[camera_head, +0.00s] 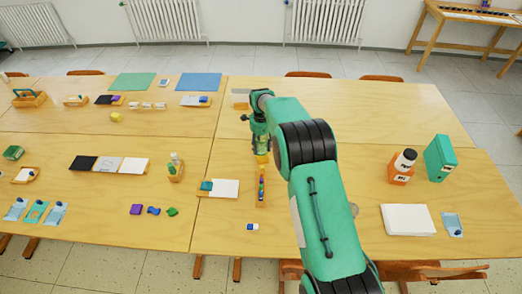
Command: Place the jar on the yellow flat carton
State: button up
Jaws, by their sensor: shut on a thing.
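My gripper (262,150) points down over the middle of the table, just behind a narrow wooden tray. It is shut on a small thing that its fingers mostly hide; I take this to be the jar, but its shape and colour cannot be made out. A small yellow patch (262,159) shows right below the fingertips. I cannot tell whether it belongs to the held thing or is the yellow flat carton under it. Another small yellow block (116,118) lies on the left table, well away from my gripper.
The narrow tray (260,201) holds colourful pieces. A white pad (225,188) lies left of it. At right stand an orange container (400,175), a green box (440,158) and a white paper stack (408,220). My arm covers part of the right table; its back is mostly clear.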

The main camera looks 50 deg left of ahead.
aim_at(261, 150)
jog(key=shift+f, duration=1.45)
jog(key=shift+f, duration=0.1)
jog(key=o, duration=1.2)
jog(key=shift+c, duration=0.2)
notch_tip(261, 150, up, 12)
jog(key=shift+p, duration=0.35)
